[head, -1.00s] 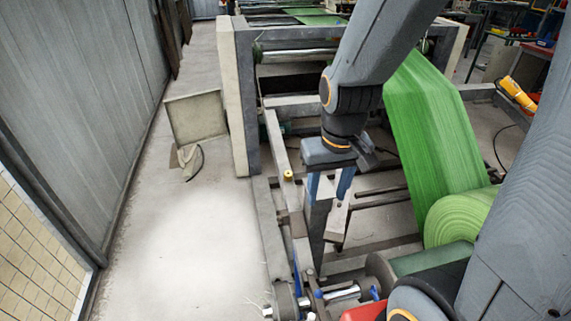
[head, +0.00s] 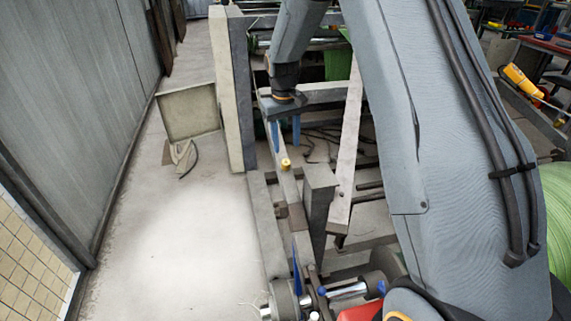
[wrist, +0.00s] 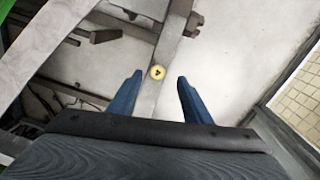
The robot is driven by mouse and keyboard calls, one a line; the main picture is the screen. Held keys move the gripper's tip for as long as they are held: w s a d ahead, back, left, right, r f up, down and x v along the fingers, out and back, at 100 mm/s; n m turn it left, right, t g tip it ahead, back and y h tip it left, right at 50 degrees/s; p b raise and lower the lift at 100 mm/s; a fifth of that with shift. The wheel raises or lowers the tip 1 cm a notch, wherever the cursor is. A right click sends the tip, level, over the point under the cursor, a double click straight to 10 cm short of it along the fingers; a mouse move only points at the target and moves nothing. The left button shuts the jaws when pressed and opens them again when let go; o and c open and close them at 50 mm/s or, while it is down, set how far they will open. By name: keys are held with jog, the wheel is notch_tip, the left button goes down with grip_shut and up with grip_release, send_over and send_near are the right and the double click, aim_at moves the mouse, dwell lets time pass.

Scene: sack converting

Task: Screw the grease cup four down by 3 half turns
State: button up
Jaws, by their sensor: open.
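A small yellow, round-topped grease cup (head: 285,164) sits on a grey frame beam in the head view. In the wrist view the same cup (wrist: 157,72) shows from above as a yellow disc with a dark mark in its centre. My gripper (head: 285,146) has blue fingers pointing down, and it hangs just beyond the cup in the head view. In the wrist view my gripper (wrist: 158,77) is open, its two fingertips on either side of the cup's line of sight, with nothing held. The gap in height between fingertips and cup is hard to judge.
The cup's grey beam (head: 266,225) runs along the machine's left side. A dark upright post (head: 319,205) and a pale slanted bar (head: 346,155) stand to its right. The floor (head: 190,240) left of the beam is clear.

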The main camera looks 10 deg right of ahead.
aim_at(286, 161)
jog(key=shift+w+f, duration=1)
jog(key=shift+w, duration=0.05)
notch_tip(286, 161, down, 8)
jog(key=shift+d+r+p, duration=0.15)
jog(key=shift+r+p, duration=0.1)
jog(key=shift+p, duration=0.35)
jog(key=c, duration=1.1)
